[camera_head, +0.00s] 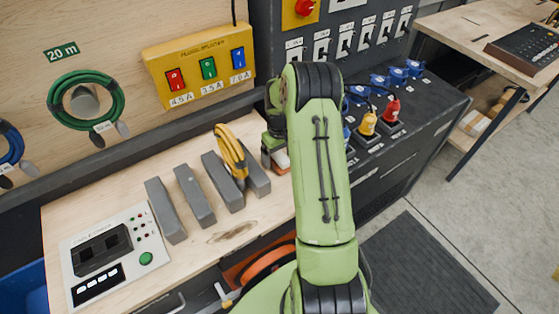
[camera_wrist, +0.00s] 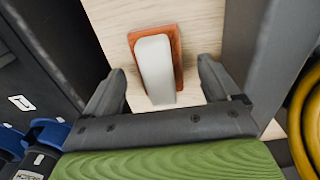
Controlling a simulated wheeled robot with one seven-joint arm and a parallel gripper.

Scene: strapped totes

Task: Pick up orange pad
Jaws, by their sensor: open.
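The orange pad (camera_wrist: 155,62) lies on the wooden bench, an orange base with a pale grey block on top. In the head view a small orange and white part of it (camera_head: 282,168) shows beside my arm; the rest is hidden. My gripper (camera_wrist: 161,84) is open and empty. In the wrist view its fingers stand on the left and right of the pad's near end, with gaps on both sides. In the head view my gripper (camera_head: 272,148) is over the bench's right part, partly hidden by my arm.
Several grey upright blocks (camera_head: 194,196) stand in a row left of the pad, with a yellow cable coil (camera_head: 230,156) hung over them. A dark panel with colored connectors (camera_head: 366,122) is close on the right. A control box (camera_head: 104,256) sits at the bench's left.

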